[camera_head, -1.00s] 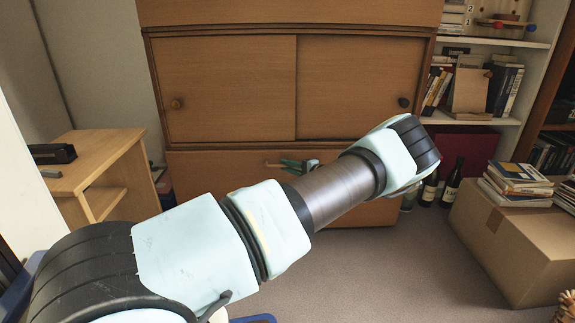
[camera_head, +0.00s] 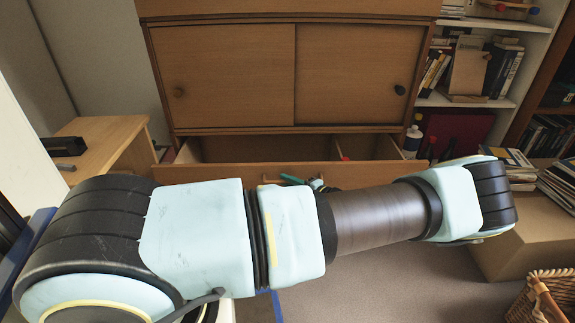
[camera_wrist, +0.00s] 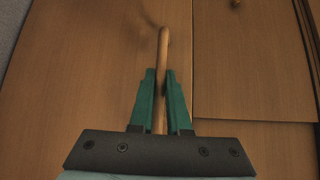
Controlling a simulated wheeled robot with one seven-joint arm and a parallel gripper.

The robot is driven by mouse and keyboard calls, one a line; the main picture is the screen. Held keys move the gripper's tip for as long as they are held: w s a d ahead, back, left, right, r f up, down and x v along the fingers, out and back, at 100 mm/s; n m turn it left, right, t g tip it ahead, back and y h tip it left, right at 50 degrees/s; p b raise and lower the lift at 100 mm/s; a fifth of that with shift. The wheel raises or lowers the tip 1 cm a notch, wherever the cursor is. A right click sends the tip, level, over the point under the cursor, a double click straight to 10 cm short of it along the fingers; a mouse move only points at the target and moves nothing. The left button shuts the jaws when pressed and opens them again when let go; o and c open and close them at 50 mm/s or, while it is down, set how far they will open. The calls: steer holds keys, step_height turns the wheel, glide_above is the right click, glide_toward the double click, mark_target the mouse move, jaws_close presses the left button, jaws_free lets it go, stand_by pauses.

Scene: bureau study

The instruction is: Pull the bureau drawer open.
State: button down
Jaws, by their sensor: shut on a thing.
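The wooden bureau (camera_head: 225,75) stands ahead, with two sliding doors above and a wide drawer (camera_head: 200,174) below. The drawer is pulled out, and its inside shows behind the front panel. The wooden handle (camera_wrist: 163,45) is a slim bar in the wrist view. My gripper (camera_wrist: 161,85) has its green fingers on either side of this bar and is shut on it. In the head view my gripper (camera_head: 302,182) is at the middle of the drawer front, partly hidden by my arm. The lower drawer front is also hidden by my arm.
A small wooden side table (camera_head: 105,140) with a black device stands at the left. A cardboard box (camera_head: 505,245) with books is at the right, a wicker basket (camera_head: 535,305) in front of it. A bookshelf (camera_head: 475,105) is behind. Carpet is open between.

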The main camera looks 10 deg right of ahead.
steer(key=shift+s+a+p, duration=0.15)
steer(key=shift+s+p, duration=0.2)
steer(key=shift+s, duration=0.55)
steer(key=shift+s+a+p, duration=0.2)
steer(key=shift+s+p, duration=0.1)
steer(key=shift+s, duration=0.65)
steer(key=shift+s+a+p, duration=0.15)
steer(key=shift+s+p, duration=0.2)
steer(key=shift+s, duration=0.55)
steer(key=c, duration=1.2)
jaws_free()
steer(key=shift+o, duration=0.2)
steer(key=p+v, duration=0.1)
steer(key=v, duration=0.9)
steer(key=shift+s+d, duration=0.2)
steer(key=shift+s, duration=0.15)
